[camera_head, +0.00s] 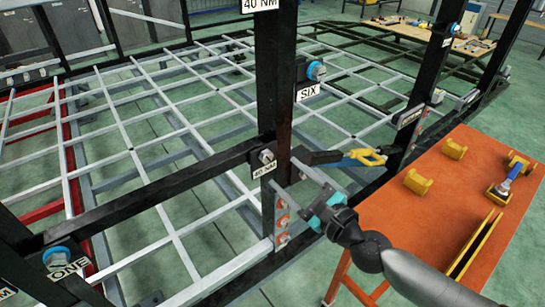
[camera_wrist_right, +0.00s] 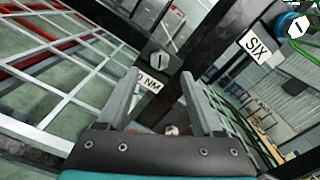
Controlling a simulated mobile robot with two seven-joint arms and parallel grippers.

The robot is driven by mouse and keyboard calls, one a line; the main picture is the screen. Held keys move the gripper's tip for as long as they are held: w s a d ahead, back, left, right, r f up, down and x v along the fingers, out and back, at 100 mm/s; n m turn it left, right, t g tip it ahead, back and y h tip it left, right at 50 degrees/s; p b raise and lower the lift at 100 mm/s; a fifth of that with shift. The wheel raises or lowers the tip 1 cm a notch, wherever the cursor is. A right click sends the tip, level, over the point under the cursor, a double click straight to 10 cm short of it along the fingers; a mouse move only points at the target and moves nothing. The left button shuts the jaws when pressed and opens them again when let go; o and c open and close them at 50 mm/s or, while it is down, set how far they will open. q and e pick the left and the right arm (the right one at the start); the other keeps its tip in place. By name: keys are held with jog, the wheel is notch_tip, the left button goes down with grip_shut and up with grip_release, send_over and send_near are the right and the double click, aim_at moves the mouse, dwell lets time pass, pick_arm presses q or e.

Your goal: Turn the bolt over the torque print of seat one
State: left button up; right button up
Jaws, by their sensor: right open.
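A grey bolt head (camera_head: 266,155) sits on the black upright just above a white 40 NM print (camera_head: 264,170). In the right wrist view the bolt (camera_wrist_right: 158,60) is ahead, between the lines of the fingers, with the partly hidden print (camera_wrist_right: 150,83) below it. My right gripper (camera_head: 285,172) is open and empty beside the upright, its fingers pointing toward the bolt; they also show in the wrist view (camera_wrist_right: 161,80). I cannot tell whether they touch anything. A ONE label (camera_head: 68,270) is at lower left, beneath a blue round part (camera_head: 57,256). My left gripper is not in view.
A SIX label (camera_head: 307,92) and blue part (camera_head: 316,70) are higher on the upright. A black and yellow object (camera_head: 362,157) is behind my right gripper. An orange table (camera_head: 420,220) with yellow holders stands at right. Black beams and a pale grid surround the arm.

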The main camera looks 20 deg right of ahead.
aim_at(268, 158)
jog(key=shift+p+x, duration=0.4)
jog(key=shift+x, duration=2.7)
grip_shut()
